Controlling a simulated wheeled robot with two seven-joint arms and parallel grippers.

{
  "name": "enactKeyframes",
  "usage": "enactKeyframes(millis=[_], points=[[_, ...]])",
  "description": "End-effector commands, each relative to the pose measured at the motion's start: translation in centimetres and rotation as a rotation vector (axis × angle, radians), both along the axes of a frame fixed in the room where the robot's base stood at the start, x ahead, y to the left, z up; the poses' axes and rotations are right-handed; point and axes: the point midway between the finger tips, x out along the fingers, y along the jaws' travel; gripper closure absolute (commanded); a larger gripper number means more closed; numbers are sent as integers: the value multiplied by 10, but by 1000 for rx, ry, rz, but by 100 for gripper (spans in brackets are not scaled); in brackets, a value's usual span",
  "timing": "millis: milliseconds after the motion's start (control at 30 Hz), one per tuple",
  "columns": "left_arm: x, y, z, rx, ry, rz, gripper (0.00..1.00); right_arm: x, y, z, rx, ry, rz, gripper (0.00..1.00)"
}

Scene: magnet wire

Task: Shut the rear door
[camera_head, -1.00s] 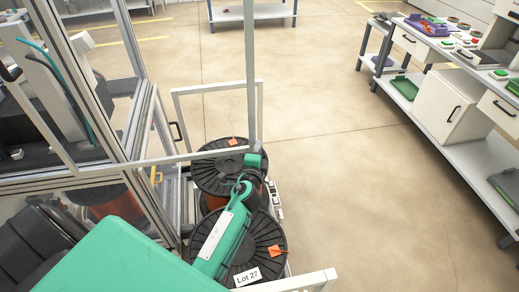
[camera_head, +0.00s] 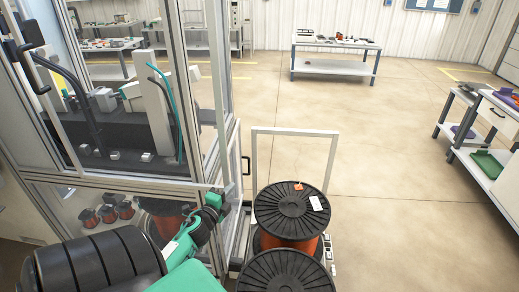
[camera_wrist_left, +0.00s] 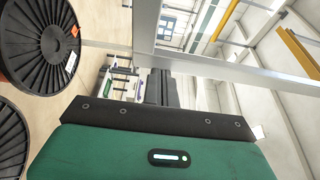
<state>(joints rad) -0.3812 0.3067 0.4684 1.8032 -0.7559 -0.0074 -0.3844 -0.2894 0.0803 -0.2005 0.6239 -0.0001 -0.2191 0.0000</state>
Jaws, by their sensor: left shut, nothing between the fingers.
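The rear door is the clear, metal-framed leaf at the left of the head view. Its upright (camera_head: 217,90) and its lower rail (camera_head: 110,182) stand close to the machine enclosure. I cannot tell whether it is fully against the frame. My left gripper (camera_head: 213,199) is shut and empty at the lower corner of that leaf, seemingly touching or very near it. In the left wrist view, a pale metal frame (camera_wrist_left: 225,68) crosses just beyond the green gripper body. My right gripper is not in view.
Black-flanged copper wire spools (camera_head: 288,208) stand on a trolley with a pale upright handle (camera_head: 296,131), close to the right of my left gripper. A black handle (camera_head: 247,166) is on the enclosure. The floor (camera_head: 400,180) beyond is clear, with a workbench (camera_head: 335,43) at the back.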

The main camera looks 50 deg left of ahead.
Motion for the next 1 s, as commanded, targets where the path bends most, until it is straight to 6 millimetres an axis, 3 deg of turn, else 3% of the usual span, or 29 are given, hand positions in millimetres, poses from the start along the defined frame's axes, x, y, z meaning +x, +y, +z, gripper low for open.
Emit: enactKeyframes(millis=[33,200,400,633,1000], points=[[-13,15,-2,3,6,3,100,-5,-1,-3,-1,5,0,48],[-45,54,-2,1,5,3,100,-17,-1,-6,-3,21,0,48],[-73,86,-2,1,4,2,100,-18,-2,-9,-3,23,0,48],[-88,105,-1,-1,2,1,100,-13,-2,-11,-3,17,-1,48],[-92,109,-1,-2,2,3,100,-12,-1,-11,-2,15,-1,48]])
